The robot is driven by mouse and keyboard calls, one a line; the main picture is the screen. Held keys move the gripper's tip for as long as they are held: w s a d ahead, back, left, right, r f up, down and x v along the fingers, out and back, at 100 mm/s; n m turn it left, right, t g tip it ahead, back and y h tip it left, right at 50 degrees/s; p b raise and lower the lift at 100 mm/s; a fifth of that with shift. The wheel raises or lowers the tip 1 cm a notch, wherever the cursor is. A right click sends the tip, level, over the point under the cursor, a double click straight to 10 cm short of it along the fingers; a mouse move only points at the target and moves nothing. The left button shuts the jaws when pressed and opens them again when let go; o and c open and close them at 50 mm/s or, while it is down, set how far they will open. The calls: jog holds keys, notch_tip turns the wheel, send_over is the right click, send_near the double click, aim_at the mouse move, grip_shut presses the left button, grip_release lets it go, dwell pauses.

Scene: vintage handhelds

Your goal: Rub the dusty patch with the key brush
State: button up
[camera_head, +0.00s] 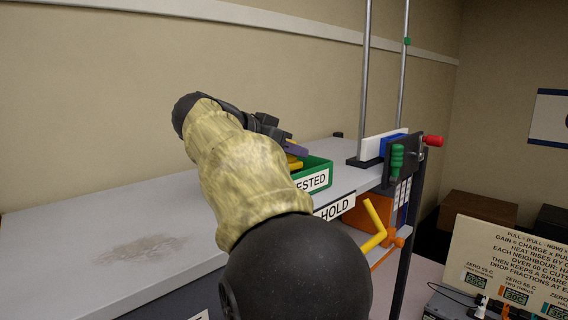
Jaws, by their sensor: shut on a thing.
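The dusty patch (142,249) is a brownish smear on the grey bench top at the left. My gripper (280,137) is far to the right of it and farther back, over the green bin, partly hidden by my own arm. It is shut on a small purple piece (298,147), which looks like the key brush. Its bristles cannot be made out, and it is well apart from the patch.
The green bin (317,180) has a label ending "ESTED" and holds something yellow (293,162). A "HOLD" label (334,208) is on the bench edge. A press with rods and a red knob (433,141) stands at the right. The bench around the patch is clear.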

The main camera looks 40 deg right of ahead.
jog(key=shift+r+p, duration=1.95)
jog(key=shift+p, duration=0.15)
jog(key=shift+r, duration=0.1)
